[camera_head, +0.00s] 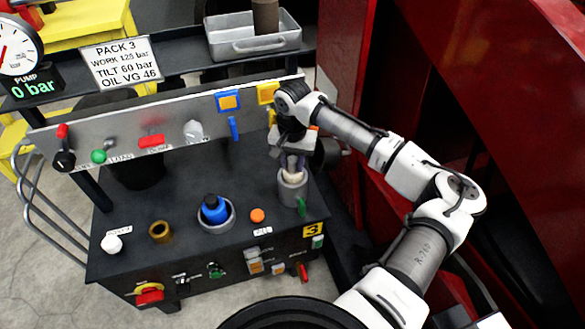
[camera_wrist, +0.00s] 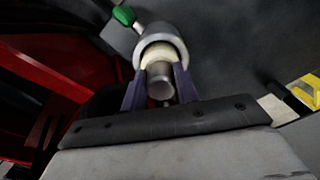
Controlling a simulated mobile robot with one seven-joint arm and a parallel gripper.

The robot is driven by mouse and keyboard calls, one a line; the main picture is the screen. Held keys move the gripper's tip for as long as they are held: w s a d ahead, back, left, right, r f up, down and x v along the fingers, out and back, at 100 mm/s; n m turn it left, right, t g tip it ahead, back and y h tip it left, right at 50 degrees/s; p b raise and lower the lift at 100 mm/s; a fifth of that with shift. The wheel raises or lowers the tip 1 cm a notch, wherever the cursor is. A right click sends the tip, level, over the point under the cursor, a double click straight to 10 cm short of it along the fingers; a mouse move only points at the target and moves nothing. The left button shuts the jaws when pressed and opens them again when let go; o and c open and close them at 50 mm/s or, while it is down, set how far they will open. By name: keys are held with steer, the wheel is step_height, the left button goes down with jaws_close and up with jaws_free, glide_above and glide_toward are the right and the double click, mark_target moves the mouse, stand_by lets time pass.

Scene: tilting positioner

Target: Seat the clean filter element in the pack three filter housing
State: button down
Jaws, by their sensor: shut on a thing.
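The filter housing (camera_head: 292,190) is a grey metal cup at the right end of the dark bench top, with a green-handled valve beside it. In the wrist view the housing (camera_wrist: 139,55) is a round grey rim, with the green handle (camera_wrist: 123,15) at its upper left. My gripper (camera_head: 293,160) is directly above the housing, pointing down. In the wrist view its two purple fingers (camera_wrist: 158,85) are shut on the clean filter element (camera_wrist: 160,57), a cream cylinder with a grey end. The element's far end is inside the housing mouth; how deep it sits is hidden.
A blue-topped part (camera_head: 213,208) in a round metal dish, an orange button (camera_head: 257,215), a brass ring (camera_head: 160,231) and a white cap (camera_head: 111,243) are on the bench. A grey tray (camera_head: 253,40) with a brown cylinder (camera_head: 265,17) is on the shelf behind. Red machinery stands close at right.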

step_height(320, 180, down, 2)
steer(key=shift+w+f+b, duration=0.1)
steer(key=shift+b, duration=0.4)
steer(key=shift+r, duration=0.2)
steer(key=shift+f, duration=0.1)
steer(key=c, duration=1.1)
jaws_free()
step_height(320, 180, up, 12)
steer(key=shift+r+p, duration=0.1)
steer(key=shift+p, duration=0.6)
